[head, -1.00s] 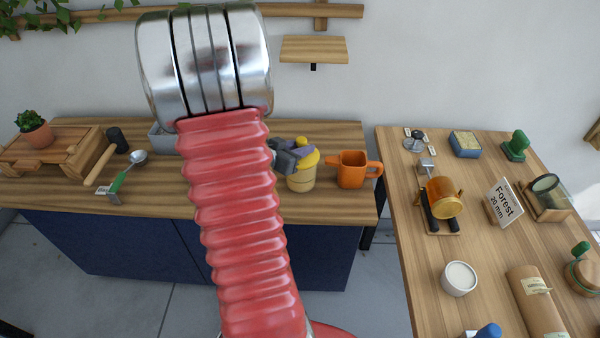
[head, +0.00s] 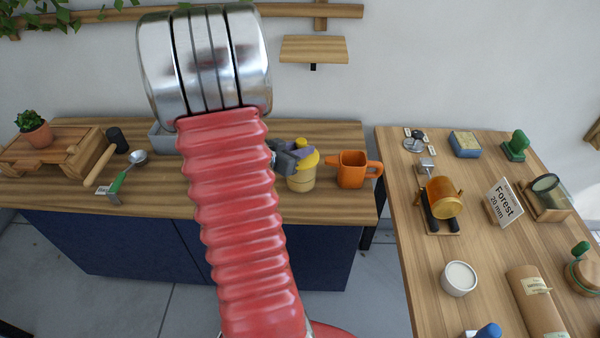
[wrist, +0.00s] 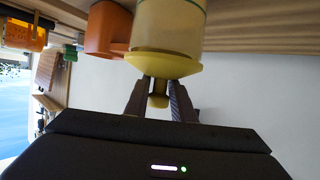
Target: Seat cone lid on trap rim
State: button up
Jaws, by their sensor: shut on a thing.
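The yellow cone lid (head: 310,159) is at the top of the pale cream trap (head: 301,182), which stands upright on the back bench. My gripper (head: 287,158) comes in from the left at lid height and hides part of the lid. In the upside-down wrist view, my gripper (wrist: 158,98) is shut on the knob of the lid (wrist: 160,65). There the lid's broad side meets the trap's open end (wrist: 168,25). I cannot tell whether it sits fully flat on the rim, which the lid hides.
An orange mug (head: 352,170) stands close to the right of the trap. A green-handled spoon (head: 125,172) and a grey tray (head: 163,139) are to the left. The right table (head: 400,215) is crowded. My red arm hides the bench's middle.

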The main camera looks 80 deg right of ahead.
jog(key=shift+f, duration=0.45)
dwell(1.3)
jog(key=o, duration=0.9)
jog(key=shift+v, duration=1.8)
jog(key=shift+o, duration=0.4)
jog(key=o, duration=0.5)
jog(key=shift+c, duration=0.2)
jog(key=shift+o, duration=0.4)
jog(key=o, duration=0.7)
jog(key=shift+o, duration=0.3)
